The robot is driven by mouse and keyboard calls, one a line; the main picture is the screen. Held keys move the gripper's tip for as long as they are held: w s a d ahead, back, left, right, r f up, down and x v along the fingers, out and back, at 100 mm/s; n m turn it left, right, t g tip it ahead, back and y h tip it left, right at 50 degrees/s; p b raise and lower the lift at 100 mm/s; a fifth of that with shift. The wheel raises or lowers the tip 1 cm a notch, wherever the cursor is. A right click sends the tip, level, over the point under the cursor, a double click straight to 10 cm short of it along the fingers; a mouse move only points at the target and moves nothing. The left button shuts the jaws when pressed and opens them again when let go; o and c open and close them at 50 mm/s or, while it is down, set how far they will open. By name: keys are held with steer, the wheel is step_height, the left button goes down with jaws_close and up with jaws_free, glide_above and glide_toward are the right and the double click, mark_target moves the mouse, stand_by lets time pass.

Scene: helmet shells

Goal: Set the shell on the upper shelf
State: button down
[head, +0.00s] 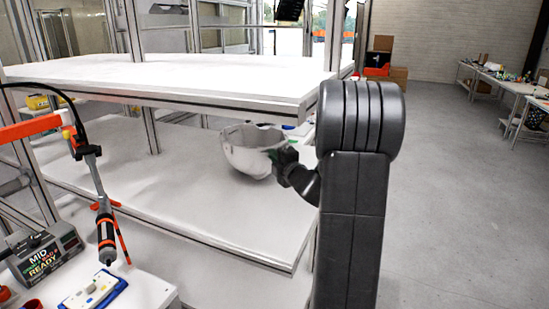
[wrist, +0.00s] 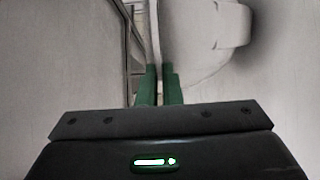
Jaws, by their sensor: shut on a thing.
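The shell (head: 248,150) is a pale, bowl-like helmet shell with its open side up. In the head view it is between the two shelf boards, over the lower shelf (head: 120,165); I cannot tell whether it touches that board. My gripper (head: 283,160) is shut on the shell's right rim. In the wrist view the green fingers (wrist: 159,85) pinch the rim of the shell (wrist: 190,40). The upper shelf (head: 180,78) is a white board above the shell, and its top is bare. The fingertips are partly hidden in the head view.
Metal posts (head: 134,30) carry the shelves. A hanging screwdriver (head: 105,235) and a workbench (head: 140,290) with a labelled box (head: 45,255) stand at the front left. My arm fills the centre right. Open floor (head: 450,200) lies to the right.

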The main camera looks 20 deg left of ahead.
steer(key=shift+r, duration=0.1)
steer(key=c, duration=1.6)
jaws_free()
steer(key=shift+f, duration=0.2)
steer(key=b+v, duration=0.1)
steer(key=v, duration=1.1)
steer(key=shift+r, duration=0.15)
steer(key=shift+d, duration=0.1)
